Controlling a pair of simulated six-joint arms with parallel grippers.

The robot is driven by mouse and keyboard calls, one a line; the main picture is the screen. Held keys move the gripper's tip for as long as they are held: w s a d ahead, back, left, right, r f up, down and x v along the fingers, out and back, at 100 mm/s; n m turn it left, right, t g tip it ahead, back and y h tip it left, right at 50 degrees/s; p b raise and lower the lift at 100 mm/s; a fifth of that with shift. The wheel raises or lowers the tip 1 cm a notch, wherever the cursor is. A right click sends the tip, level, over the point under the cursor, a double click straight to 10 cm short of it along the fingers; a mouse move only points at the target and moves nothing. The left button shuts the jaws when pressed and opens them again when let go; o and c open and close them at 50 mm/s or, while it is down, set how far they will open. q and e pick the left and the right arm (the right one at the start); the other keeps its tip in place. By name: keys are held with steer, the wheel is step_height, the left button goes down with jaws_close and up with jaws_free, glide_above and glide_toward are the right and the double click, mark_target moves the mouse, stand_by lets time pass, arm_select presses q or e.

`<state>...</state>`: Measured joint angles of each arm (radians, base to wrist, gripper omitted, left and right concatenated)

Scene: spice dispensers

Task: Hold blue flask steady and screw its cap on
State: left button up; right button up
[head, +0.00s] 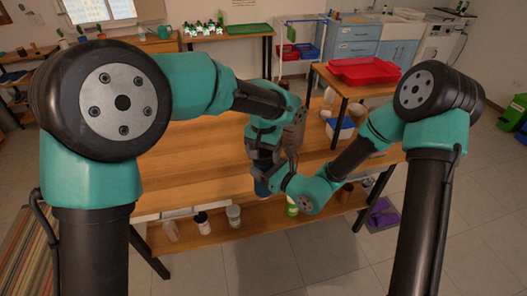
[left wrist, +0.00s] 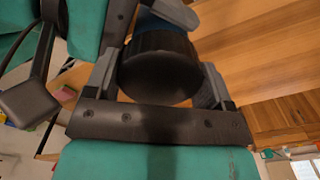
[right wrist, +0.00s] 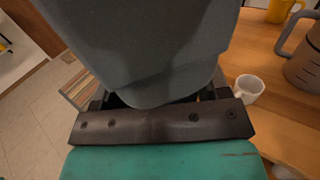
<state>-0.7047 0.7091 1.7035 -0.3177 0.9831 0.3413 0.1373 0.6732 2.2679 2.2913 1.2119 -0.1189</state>
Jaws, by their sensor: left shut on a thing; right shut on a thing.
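The blue flask (head: 262,187) shows as a small dark blue patch near the table's front edge in the head view. In the left wrist view, its blue body (left wrist: 150,22) shows behind a wide black cap (left wrist: 158,68). My left gripper (left wrist: 158,85) is shut around the cap, one finger on each side. My right gripper (head: 274,180) is at the flask from the right, shut on its body below the cap. A grey finger of it shows past the cap in the left wrist view. In the right wrist view a large grey shape hides the flask and most of the fingers.
A white mug (right wrist: 249,88) and a grey jug (right wrist: 305,60) stand on the table, a yellow mug (right wrist: 282,10) behind. Jars (head: 233,215) sit on the lower shelf. A red tray (head: 365,70) is on a side table. The table's left part is clear.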

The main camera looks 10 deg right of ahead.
arm_select(q)
steer(key=m, duration=0.7)
steer(key=o, duration=1)
steer(key=shift+r, duration=0.1)
step_height(320, 180, up, 12)
steer(key=shift+f, duration=0.1)
